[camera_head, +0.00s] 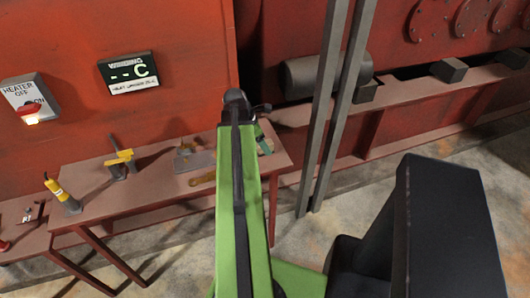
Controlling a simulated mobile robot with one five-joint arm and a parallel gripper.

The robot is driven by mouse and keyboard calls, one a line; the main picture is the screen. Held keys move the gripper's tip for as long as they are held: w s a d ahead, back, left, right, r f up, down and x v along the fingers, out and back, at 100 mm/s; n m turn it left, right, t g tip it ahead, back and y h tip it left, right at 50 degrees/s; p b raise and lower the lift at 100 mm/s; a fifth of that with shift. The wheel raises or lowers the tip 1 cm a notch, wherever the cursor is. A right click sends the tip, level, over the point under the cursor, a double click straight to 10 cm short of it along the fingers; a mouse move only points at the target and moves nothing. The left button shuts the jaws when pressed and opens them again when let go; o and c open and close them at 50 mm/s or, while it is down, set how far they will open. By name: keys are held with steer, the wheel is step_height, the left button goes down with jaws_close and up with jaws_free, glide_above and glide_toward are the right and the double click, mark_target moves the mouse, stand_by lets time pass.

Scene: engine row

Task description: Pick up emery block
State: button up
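A small block with a teal face and a tan edge (265,146) lies at the right end of the reddish work table (105,203), partly hidden by my green arm. It may be the emery block, but it is too small and covered to be sure. My arm reaches up the middle of the camera_head view and ends there in a dark joint. My gripper's fingers cannot be made out; they may be hidden behind the arm.
A grey plate (200,161) with small parts, a wooden-handled tool (202,178), a yellow-handled tool (121,158) and a yellow cylinder tool (62,196) are on the table. Grey upright posts (325,120) stand right of it. Concrete floor (365,210) lies open in front.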

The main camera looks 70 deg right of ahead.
steer(key=shift+b+x, duration=0.35)
steer(key=shift+x, duration=0.75)
steer(key=shift+r, duration=0.1)
jaws_close()
steer(key=shift+r, duration=0.1)
